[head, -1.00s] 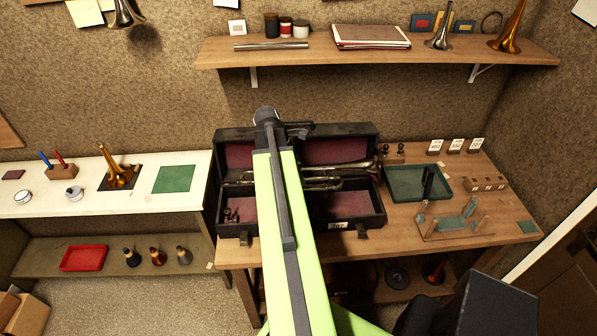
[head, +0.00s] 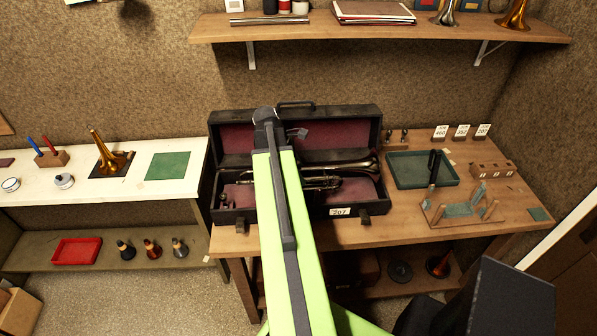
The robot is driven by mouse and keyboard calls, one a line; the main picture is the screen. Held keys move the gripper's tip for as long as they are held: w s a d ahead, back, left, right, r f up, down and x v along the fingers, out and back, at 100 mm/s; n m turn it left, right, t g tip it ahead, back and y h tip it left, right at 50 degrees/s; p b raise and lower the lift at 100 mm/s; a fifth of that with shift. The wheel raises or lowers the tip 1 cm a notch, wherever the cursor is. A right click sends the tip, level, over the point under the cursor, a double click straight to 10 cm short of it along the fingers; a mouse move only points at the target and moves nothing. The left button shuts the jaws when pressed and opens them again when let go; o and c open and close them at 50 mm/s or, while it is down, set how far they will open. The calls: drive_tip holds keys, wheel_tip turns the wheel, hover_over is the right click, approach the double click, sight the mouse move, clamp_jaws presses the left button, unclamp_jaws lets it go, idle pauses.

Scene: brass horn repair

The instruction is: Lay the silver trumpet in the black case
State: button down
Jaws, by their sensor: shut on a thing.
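The silver trumpet (head: 322,182) lies lengthwise over the plum-lined bottom of the open black case (head: 290,213), its bell towards the right. It looks low, within the case walls, but I cannot tell whether it touches the lining. My green arm covers the trumpet's left part. My gripper (head: 297,133) is at the arm's far end above the case, mostly hidden behind the arm. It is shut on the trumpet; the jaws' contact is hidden. The case lid stands raised at the back, and a tag on the front reads 207.
A green tray (head: 399,183) and a wooden stand (head: 440,222) are right of the case. Numbered cards (head: 462,131) stand behind them. A white bench (head: 110,206) with a brass bell piece (head: 101,148) is at left. A wall shelf (head: 380,29) hangs above.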

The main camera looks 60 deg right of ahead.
drive_tip(key=shift+f+b, duration=1.25)
drive_tip(key=shift+f, duration=0.25)
drive_tip(key=shift+f+b, duration=0.45)
drive_tip(key=shift+f, duration=0.05)
drive_tip(key=shift+c, duration=1.9)
unclamp_jaws()
drive_tip(key=p+v, duration=1.6)
drive_tip(key=v, duration=0.1)
drive_tip(key=shift+r, duration=0.2)
